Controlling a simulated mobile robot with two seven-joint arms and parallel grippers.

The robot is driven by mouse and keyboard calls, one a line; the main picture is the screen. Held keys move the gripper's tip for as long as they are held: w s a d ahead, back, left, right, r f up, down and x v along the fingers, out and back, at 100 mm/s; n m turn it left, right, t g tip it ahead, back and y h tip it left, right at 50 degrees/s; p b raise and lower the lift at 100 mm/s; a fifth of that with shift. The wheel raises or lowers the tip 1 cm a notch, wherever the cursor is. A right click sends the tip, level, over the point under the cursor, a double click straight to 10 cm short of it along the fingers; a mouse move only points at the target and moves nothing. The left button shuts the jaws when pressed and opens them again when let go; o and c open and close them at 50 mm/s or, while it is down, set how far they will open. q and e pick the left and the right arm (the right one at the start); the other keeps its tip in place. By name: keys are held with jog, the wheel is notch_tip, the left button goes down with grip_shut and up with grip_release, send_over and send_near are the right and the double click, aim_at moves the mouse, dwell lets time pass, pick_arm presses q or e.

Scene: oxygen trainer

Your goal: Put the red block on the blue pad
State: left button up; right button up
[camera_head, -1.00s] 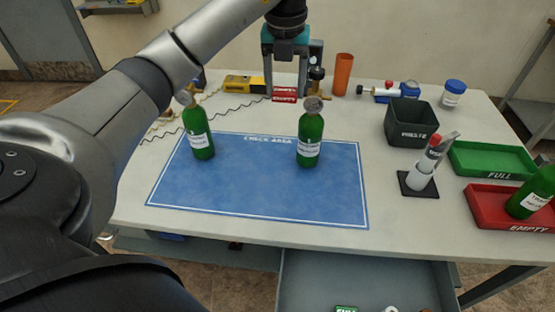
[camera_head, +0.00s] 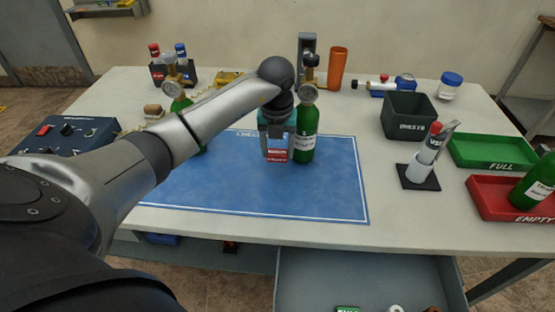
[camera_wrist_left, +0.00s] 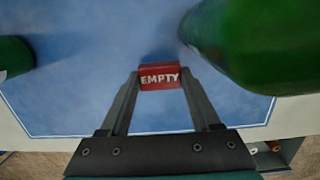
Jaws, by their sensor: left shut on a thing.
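The red block (camera_head: 277,156), marked EMPTY in the left wrist view (camera_wrist_left: 159,77), is between the fingertips of my left gripper (camera_head: 277,148). The gripper is shut on it and points down over the blue pad (camera_head: 230,195). In the left wrist view the fingers (camera_wrist_left: 160,84) grip the block at its two sides, with pad (camera_wrist_left: 90,90) around it. I cannot tell whether the block touches the pad. A green bottle (camera_head: 305,130) stands upright on the pad just right of the gripper. My right gripper is not in view.
Another green bottle (camera_head: 182,108) is partly hidden behind my left arm. A dark waste bin (camera_head: 408,116), a green tray (camera_head: 492,150) and a red tray (camera_head: 490,205) stand to the right. The front of the pad is clear. An open drawer (camera_head: 370,285) lies below the table.

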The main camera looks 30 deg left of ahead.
aim_at(277, 154)
pick_arm(q)
notch_tip(277, 154, down, 3)
jog(key=shift+f+b, duration=0.1)
jog(key=shift+b, duration=0.2)
jog(key=shift+f, duration=0.2)
jog(key=shift+r, duration=0.1)
jog(key=shift+f, duration=0.2)
jog(key=o, duration=1)
jog(key=shift+c, duration=0.2)
jog(key=o, duration=0.4)
jog(key=shift+c, duration=0.2)
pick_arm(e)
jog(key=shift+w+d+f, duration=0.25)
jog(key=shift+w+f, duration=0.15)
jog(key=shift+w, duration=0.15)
